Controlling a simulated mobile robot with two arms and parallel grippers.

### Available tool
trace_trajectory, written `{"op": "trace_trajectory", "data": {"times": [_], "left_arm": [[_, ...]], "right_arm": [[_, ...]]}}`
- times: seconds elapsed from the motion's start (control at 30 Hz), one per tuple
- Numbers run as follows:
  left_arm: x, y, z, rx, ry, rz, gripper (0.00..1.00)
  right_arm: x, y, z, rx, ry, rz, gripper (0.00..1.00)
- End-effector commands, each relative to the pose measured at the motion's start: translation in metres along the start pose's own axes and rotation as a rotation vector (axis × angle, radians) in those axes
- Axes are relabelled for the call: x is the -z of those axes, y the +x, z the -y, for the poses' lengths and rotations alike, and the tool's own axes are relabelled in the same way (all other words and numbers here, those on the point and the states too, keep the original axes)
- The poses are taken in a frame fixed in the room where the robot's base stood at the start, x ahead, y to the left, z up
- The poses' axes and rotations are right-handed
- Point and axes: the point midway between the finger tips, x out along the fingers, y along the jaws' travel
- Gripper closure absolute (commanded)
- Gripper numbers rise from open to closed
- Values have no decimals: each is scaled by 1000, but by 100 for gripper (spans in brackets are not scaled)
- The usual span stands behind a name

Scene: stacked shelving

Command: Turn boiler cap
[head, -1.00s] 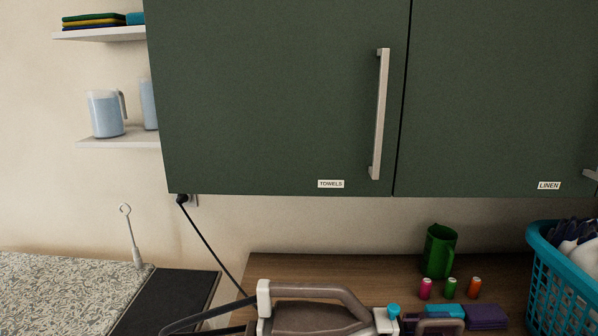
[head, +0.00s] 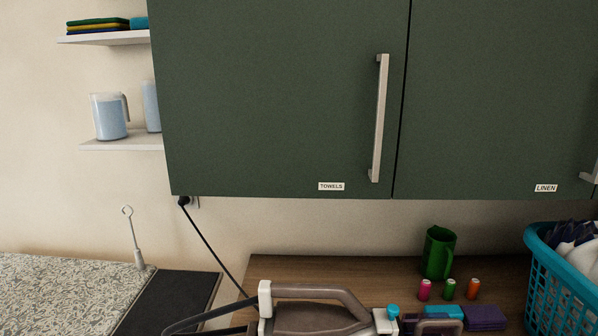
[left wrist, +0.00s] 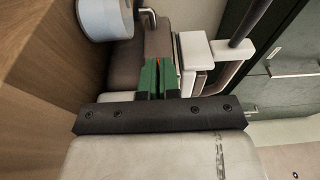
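The steam iron and boiler station (head: 310,318), taupe and white, stands on the wooden counter at the bottom of the head view, cut off by the lower edge. A small teal cap (head: 393,311) sits upright at its right end. In the left wrist view, my left gripper (left wrist: 162,66) has green fingers close together, with a narrow gap and a speck of orange-red between them. They point toward taupe and white parts (left wrist: 195,50) that look like the ironing station. I cannot tell whether they touch these. The teal cap is not clearly visible there. My right gripper is not in view.
Green wall cabinets (head: 280,100) hang over the wooden counter (head: 320,268). A green jug (head: 438,252), several thread spools (head: 449,289), folded cloths (head: 485,317) and a teal laundry basket (head: 570,290) stand right. A black cord (head: 215,250) runs to the wall socket. A pale-blue round object (left wrist: 104,17) is near the left fingers.

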Motion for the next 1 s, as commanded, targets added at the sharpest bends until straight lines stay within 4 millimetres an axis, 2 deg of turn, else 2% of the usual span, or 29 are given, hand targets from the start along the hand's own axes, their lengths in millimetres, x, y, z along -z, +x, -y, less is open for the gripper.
{"op": "trace_trajectory", "data": {"times": [1.0], "left_arm": [[11,4,2,10,-7,-9,100]], "right_arm": [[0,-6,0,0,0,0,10]]}}
